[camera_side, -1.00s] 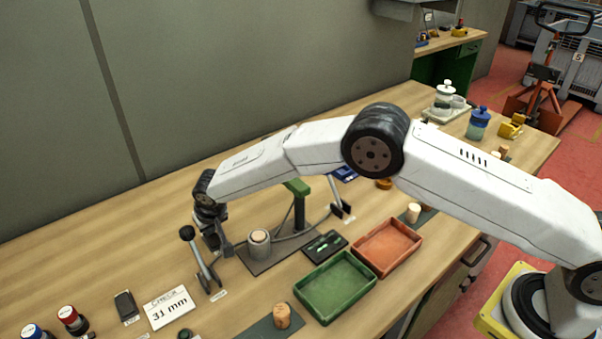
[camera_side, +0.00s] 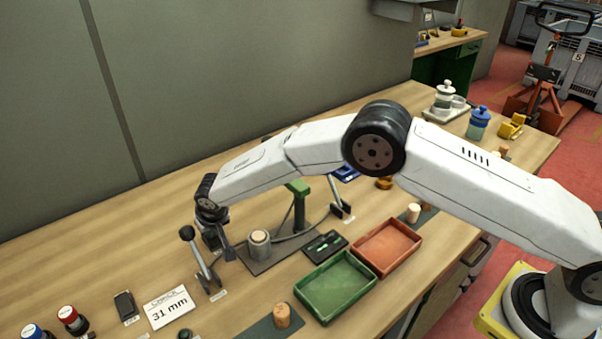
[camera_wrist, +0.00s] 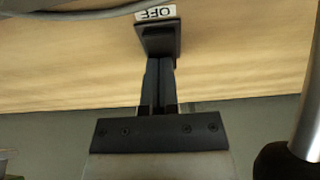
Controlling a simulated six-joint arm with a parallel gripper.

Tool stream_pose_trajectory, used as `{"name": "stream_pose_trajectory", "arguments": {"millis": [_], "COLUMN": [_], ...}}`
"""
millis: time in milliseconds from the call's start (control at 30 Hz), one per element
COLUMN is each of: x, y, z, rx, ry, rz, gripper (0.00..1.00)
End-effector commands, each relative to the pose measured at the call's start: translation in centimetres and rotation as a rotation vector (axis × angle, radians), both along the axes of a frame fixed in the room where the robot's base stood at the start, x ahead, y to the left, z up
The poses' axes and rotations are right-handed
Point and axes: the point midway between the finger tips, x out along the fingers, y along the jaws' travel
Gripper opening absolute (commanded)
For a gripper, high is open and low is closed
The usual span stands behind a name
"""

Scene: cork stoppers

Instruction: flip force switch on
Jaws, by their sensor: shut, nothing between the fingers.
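My gripper (camera_side: 228,253) is shut and empty, pointing down low over the bench beside a lever with a black ball knob (camera_side: 187,233). In the wrist view its fingers (camera_wrist: 159,42) end close to a white label reading OFF (camera_wrist: 155,13), which appears upside down. No switch shows clearly beside that label; the fingertips may hide it. The same lever's metal rod and dark knob (camera_wrist: 285,163) show at the right edge of the wrist view. A small black device (camera_side: 125,305) with a label lies on the bench at the left; I cannot tell whether it is the force switch.
A stand with a green arm (camera_side: 298,188) and a cork on a grey holder (camera_side: 259,240) stand right of my gripper. A grey cable (camera_wrist: 70,14) crosses nearby. Green (camera_side: 312,305) and red (camera_side: 361,255) trays lie to the right. A card reading 31 mm (camera_side: 170,306) lies in front.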

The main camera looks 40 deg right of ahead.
Motion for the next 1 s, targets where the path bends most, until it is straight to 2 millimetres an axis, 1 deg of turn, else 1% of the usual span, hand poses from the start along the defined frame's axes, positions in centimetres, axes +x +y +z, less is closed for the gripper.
{"name": "stream_pose_trajectory", "arguments": {"millis": [33, 167, 633, 867, 1000], "x": [-0.5, -0.8, -0.8, -0.9, -1.2], "y": [-0.1, -0.1, -0.1, -0.1, 0.0], "z": [-0.5, -0.5, -0.3, 1.2, 2.7], "rx": [-0.005, -0.007, -0.005, -0.003, -0.002], "ry": [0.012, 0.013, 0.011, 0.007, 0.005], "rz": [0.0, 0.001, -0.001, 0.0, 0.0], "gripper": [0.0, 0.0, 0.0, 0.0, 0.0]}}
